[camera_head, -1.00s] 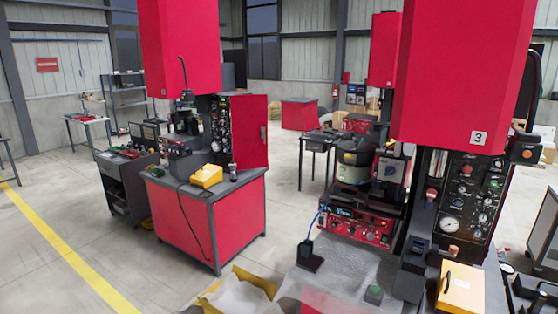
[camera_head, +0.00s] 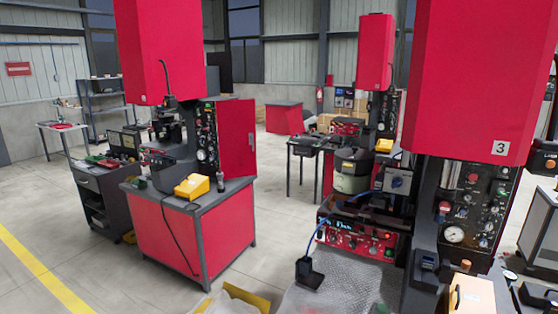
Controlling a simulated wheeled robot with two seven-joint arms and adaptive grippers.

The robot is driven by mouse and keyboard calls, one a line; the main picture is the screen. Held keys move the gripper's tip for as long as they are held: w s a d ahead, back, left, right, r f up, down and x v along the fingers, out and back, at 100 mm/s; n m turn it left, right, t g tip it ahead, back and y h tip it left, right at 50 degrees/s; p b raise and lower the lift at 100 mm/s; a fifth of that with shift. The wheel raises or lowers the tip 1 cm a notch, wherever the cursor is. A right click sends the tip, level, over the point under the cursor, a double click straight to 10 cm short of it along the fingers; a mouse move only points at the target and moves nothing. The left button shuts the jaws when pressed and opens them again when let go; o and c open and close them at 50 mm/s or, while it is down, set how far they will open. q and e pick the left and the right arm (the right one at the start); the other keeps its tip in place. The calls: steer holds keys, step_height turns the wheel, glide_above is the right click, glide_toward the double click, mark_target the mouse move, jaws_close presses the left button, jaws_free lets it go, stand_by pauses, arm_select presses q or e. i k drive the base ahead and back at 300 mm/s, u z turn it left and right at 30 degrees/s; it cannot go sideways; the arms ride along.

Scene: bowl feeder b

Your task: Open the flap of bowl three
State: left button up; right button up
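The red press marked 3 (camera_head: 480,80) stands close on the right. Behind and left of its column is a grey-green round container (camera_head: 350,182) with a dark top (camera_head: 352,161). It may be bowl three, but I see no number on it. Its lower part is hidden behind the red control unit (camera_head: 350,238). I cannot make out a flap or tell whether one is open. Neither of my grippers is in view.
A red workbench (camera_head: 182,235) with another press (camera_head: 155,50) stands at the left, with a yellow box (camera_head: 192,187) on top. A grey metal table (camera_head: 350,285) is close in front. Open floor lies left of the workbench, along a yellow line (camera_head: 45,275).

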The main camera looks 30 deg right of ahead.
mark_target(347, 166)
steer(key=u, duration=0.5)
steer(key=i, duration=2.3)
steer(key=z, duration=1.5)
steer(key=i, duration=0.75)
steer(key=z, duration=0.7)
